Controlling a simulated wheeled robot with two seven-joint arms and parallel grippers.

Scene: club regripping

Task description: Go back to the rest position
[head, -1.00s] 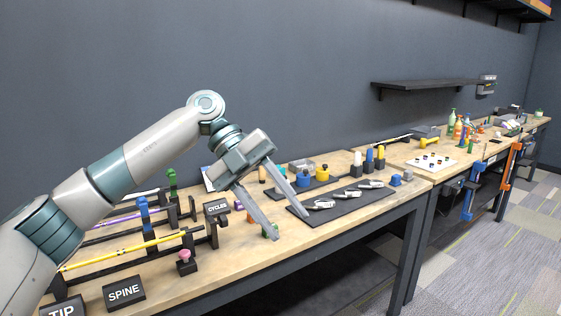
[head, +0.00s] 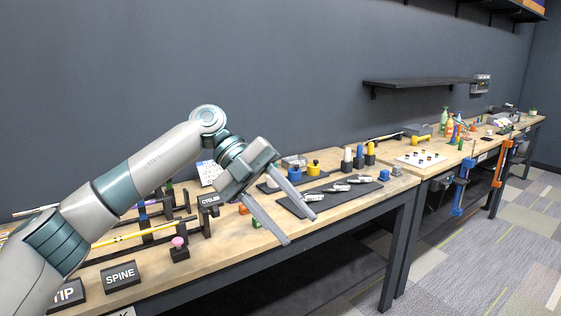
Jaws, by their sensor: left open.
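My left gripper (head: 302,228) is open and empty. Its two grey fingers are spread above the front part of the workbench (head: 235,262), left of the dark mat. The left arm comes in from the left and bends at a high elbow over the bench. My right gripper is not in view.
Below the arm are a rack with a yellow shaft (head: 122,238), a SPINE sign (head: 121,275) and a pink-topped block (head: 178,243). A dark mat (head: 338,198) holds several silver pieces. A wall shelf (head: 420,84) hangs at the back right. Floor at right is clear.

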